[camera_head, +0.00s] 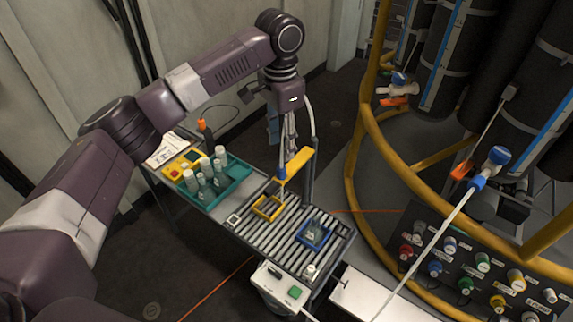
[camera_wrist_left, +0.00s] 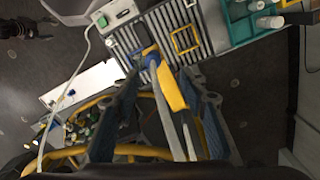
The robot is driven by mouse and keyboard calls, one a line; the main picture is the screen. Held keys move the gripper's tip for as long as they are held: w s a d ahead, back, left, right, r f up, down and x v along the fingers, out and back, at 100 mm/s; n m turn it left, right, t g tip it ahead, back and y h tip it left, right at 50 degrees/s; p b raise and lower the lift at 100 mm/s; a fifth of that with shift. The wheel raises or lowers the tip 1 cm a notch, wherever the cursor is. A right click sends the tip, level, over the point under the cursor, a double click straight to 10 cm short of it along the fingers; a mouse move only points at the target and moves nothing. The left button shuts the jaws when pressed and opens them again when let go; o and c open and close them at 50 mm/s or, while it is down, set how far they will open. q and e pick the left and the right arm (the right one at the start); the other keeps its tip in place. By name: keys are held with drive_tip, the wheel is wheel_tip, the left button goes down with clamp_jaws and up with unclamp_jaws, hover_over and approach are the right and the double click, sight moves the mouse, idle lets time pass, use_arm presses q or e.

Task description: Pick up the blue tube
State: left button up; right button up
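A pale tube with a blue end (camera_head: 282,172) hangs at the yellow bracket (camera_head: 295,163) above the roller table. In the left wrist view its blue end (camera_wrist_left: 151,59) is beside the yellow bracket (camera_wrist_left: 172,85), and the pale tube (camera_wrist_left: 165,120) runs back between my fingers. My left gripper (camera_head: 285,140) points down just above the bracket. In the wrist view its two fingers (camera_wrist_left: 165,92) stand apart on either side of the tube, with no clear contact. Another pale hose with a blue collar (camera_head: 478,183) is at the right. My right gripper is not in view.
A yellow rail (camera_head: 352,190) and a connector panel (camera_head: 470,262) stand to the right.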

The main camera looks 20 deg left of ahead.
sight(282, 168)
use_arm(q)
drive_tip(key=f, duration=0.1)
drive_tip(key=s+f+p, duration=0.1)
drive_tip(key=f, duration=0.1)
drive_tip(key=shift+s+d+f, duration=0.1)
drive_tip(key=shift+s+f, duration=0.15)
wheel_tip(282, 168, down, 3)
drive_tip(key=shift+r+p, duration=0.15)
drive_tip(key=shift+p, duration=0.3)
drive_tip(key=shift+f, duration=0.5)
drive_tip(key=c, duration=0.7)
drive_tip(key=shift+d, duration=0.1)
drive_tip(key=shift+c, duration=1.4)
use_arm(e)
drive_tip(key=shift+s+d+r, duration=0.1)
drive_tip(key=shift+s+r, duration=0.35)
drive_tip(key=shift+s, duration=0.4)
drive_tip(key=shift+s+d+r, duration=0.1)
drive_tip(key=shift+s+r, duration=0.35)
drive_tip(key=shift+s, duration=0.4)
